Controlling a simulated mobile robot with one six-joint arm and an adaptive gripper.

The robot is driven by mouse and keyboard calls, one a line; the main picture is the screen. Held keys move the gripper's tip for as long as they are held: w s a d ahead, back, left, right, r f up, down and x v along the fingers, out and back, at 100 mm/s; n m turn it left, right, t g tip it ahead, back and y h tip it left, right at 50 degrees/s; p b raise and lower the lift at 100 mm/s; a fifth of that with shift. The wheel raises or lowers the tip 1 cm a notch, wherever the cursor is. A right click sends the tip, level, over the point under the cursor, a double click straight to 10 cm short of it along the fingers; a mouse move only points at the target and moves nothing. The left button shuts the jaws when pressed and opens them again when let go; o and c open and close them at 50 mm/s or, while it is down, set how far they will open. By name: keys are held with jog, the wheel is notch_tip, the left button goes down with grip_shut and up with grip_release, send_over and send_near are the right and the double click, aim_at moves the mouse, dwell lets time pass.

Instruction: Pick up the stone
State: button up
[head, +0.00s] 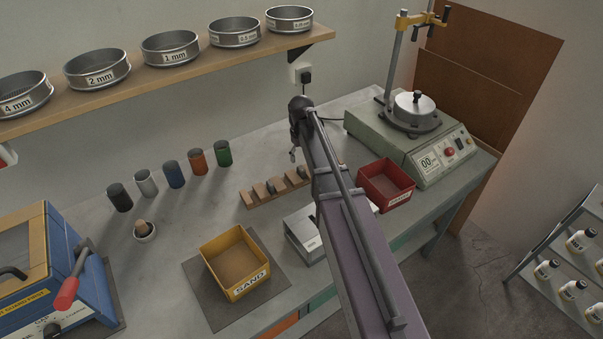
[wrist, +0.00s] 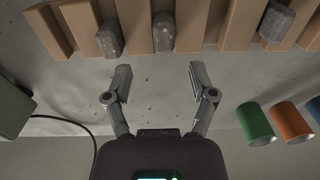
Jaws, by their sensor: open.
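Three grey, rough stone-like pieces sit in the wooden rack in the wrist view: one at left (wrist: 110,39), one near the middle (wrist: 163,31) and one at right (wrist: 276,22). I cannot tell which is the task's stone. The rack (wrist: 240,25) has several upright wooden slats; it also shows in the head view (head: 262,199). My gripper (wrist: 159,72) is open and empty, its fingertips above bare bench just short of the rack. In the head view my arm hides part of the rack's right end.
Green (head: 223,154), orange (head: 198,162) and several other cups stand left of the rack. A yellow sand box (head: 262,278), a red tray (head: 398,201) and a sieve shaker (head: 390,140) surround the rack.

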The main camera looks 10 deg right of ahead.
aim_at(300, 167)
jog(key=shift+f, duration=0.15)
jog(key=f+b, duration=0.2)
jog(key=b, duration=0.1)
jog(key=shift+s+a+f, duration=0.15)
jog(key=shift+s+f, duration=0.1)
jog(key=shift+f, duration=0.15)
jog(key=shift+f+b, duration=1.05)
jog(key=shift+b, duration=0.05)
grip_shut()
